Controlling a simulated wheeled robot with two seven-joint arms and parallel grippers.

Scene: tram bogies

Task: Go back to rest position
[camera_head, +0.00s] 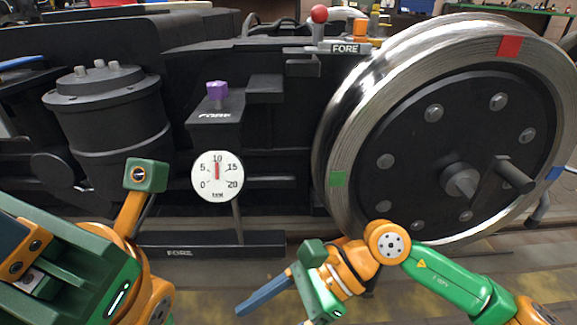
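My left arm comes in at the bottom left, with green and orange links close to the camera. Its gripper (25,255) shows only in part at the left edge; the fingertips are cut off. My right arm comes in from the bottom right. Its gripper (265,293) is low in front of the bogie, pointing left, with a long blue finger visible. I cannot make out the gap between its fingers. I see nothing held in the visible part of either gripper.
A large steel wheel (400,115) with coloured rim marks stands right, behind my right arm. A round dial (217,176), purple knob (217,90), black cylinder (108,110) and red-ball lever (319,15) are on the dark bogie. Floor (215,290) shows between my arms.

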